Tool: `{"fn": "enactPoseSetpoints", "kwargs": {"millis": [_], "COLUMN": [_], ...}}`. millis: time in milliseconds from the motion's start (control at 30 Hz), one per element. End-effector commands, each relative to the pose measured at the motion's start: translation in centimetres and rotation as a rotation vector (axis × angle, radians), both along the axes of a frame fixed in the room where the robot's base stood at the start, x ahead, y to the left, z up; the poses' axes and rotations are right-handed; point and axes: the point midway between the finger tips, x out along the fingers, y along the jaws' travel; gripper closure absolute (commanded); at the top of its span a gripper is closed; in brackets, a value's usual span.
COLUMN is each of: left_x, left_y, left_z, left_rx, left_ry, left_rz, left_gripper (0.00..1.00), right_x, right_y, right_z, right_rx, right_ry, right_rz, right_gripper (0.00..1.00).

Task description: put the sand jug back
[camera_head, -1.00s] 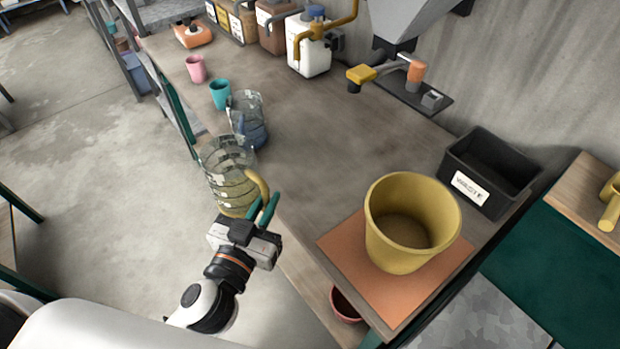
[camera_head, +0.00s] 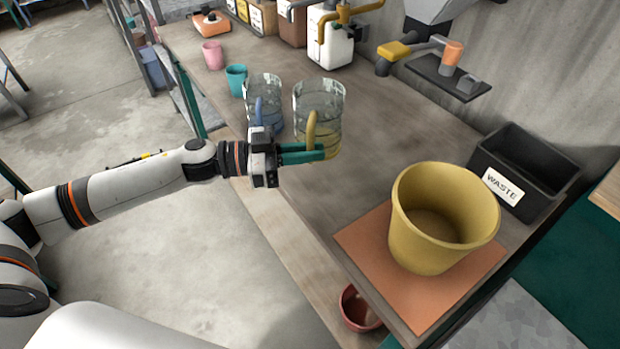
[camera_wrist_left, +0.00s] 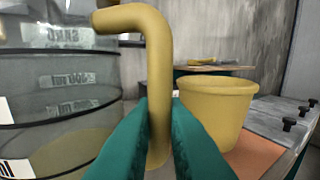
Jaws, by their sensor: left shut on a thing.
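The sand jug (camera_head: 322,97) is a clear jug with a yellow handle and a little sand-coloured content at its bottom. It is upright over the bench, to the right of the clear jug with a blue handle (camera_head: 262,92). My left gripper (camera_head: 318,152) is shut on the yellow handle, and the left wrist view shows the teal fingers on both sides of the handle (camera_wrist_left: 158,85). The label on the jug (camera_wrist_left: 65,70) reads like "SAND". I cannot tell whether its base touches the bench. My right gripper is not in view.
A yellow bucket (camera_head: 424,235) stands on an orange mat (camera_head: 365,250) at the near right. A black waste bin (camera_head: 545,175) is behind it. Pink (camera_head: 212,55) and teal (camera_head: 236,80) cups stand at the far left. The bench middle (camera_head: 390,130) is clear.

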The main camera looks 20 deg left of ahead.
Motion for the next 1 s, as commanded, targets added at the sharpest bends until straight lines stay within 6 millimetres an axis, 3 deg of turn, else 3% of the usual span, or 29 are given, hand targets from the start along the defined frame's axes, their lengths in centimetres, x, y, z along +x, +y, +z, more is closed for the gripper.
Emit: {"fn": "enactPoseSetpoints", "kwargs": {"millis": [133,300,800,1000], "left_x": [0.6,0.6,0.6,0.6], "left_y": [1.5,1.6,1.6,1.6], "left_z": [-0.5,-3.5,-9.2,-9.5], "left_rx": [-0.001,-0.004,-0.001,-0.001], "left_ry": [0.003,0.005,0.000,-0.002], "left_rz": [-0.003,-0.003,-0.002,-0.004], "left_gripper": [1.00,1.00,1.00,1.00], "right_x": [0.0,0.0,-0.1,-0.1], "right_y": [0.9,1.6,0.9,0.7], "right_z": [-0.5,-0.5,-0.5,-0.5], "right_rx": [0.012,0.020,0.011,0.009], "right_ry": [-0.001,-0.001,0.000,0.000], "right_rz": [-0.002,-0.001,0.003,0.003], "right_gripper": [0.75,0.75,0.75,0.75]}}
